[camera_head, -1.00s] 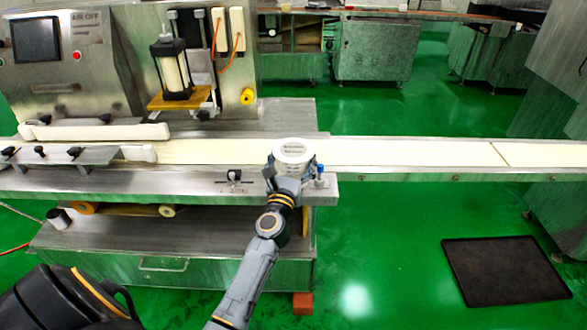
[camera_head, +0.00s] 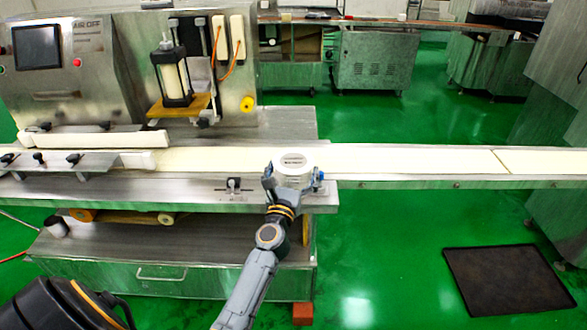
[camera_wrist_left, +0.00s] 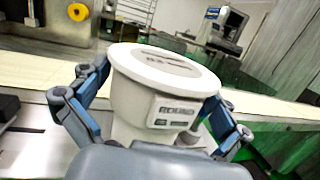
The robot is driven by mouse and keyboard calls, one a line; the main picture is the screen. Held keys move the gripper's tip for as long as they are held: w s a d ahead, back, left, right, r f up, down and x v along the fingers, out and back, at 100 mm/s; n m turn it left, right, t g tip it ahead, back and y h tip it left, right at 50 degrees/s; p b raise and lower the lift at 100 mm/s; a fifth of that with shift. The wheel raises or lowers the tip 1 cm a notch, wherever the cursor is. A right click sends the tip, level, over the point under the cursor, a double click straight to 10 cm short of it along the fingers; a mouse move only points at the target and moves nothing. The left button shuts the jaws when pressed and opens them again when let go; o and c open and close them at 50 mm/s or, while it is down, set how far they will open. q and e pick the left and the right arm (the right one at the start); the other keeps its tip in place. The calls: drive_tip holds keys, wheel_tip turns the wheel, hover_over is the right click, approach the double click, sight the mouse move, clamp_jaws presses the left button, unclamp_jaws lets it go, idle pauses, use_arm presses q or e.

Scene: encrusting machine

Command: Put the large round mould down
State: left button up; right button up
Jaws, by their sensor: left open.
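The large round mould (camera_head: 293,160) is a white, upright cylinder with a wide lid and dark print on top. It stands at the conveyor's front edge, near the right end of the machine's bench; its base is hidden by my gripper. My left gripper (camera_head: 293,179) is open, with one finger on each side of the mould. In the left wrist view the mould (camera_wrist_left: 165,68) fills the middle, with a printed label on its side. The blue-grey fingers of my left gripper (camera_wrist_left: 160,112) flank it below the lid. My right gripper is not in view.
The pale conveyor belt (camera_head: 410,159) runs on to the right and is clear there. A small black clamp (camera_head: 233,185) sits on the metal ledge left of the gripper. The machine with a screen (camera_head: 38,47) stands behind left. A dark mat (camera_head: 508,279) lies on the green floor.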

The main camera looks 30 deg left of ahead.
sight(290, 182)
use_arm(q)
drive_tip(key=b+v, duration=0.1)
drive_tip(key=v, duration=0.6)
drive_tip(key=shift+s, duration=0.2)
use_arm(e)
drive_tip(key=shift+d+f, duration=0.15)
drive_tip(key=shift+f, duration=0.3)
